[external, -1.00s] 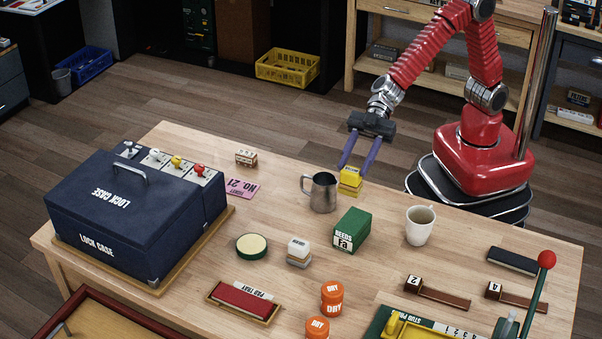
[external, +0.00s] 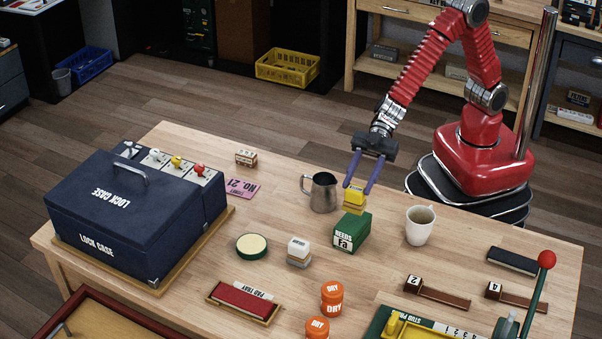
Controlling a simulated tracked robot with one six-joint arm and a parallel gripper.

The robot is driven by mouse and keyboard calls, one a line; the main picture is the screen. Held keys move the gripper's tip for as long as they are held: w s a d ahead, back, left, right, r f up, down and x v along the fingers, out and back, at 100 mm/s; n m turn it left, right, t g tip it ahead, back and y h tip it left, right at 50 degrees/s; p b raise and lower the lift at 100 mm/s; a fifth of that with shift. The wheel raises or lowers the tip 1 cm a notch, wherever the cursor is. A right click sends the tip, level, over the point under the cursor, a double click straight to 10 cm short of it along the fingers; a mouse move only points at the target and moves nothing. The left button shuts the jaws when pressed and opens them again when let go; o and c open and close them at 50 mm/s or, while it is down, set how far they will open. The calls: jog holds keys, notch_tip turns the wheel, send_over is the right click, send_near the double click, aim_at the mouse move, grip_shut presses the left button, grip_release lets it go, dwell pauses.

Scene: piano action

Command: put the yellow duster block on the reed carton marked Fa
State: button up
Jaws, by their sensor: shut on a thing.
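The yellow duster block (external: 354,197) is held between the purple fingers of my gripper (external: 358,189). It is at the back top edge of the green reed carton marked Fa (external: 351,232). I cannot tell whether the block touches the carton's top or hangs just above or behind it. The carton stands upright on the table, its white Fa label facing the front. My gripper is shut on the block, fingers pointing down.
A metal jug (external: 322,192) stands close to the left of the block. A white cup (external: 419,225) stands to the right. A white-topped block (external: 299,252) is left of the carton. Orange DRY tubs (external: 332,297) stand in front. The table between carton and cup is clear.

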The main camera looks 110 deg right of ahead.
aim_at(359, 189)
jog(key=shift+f, duration=0.3)
jog(key=shift+f, duration=0.1)
jog(key=shift+f, duration=1.8)
jog(key=o, duration=1.1)
jog(key=shift+s+d+r, duration=0.3)
jog(key=shift+d, duration=0.1)
jog(key=v, duration=1.1)
jog(key=shift+s+f, duration=0.1)
jog(key=shift+f, duration=0.05)
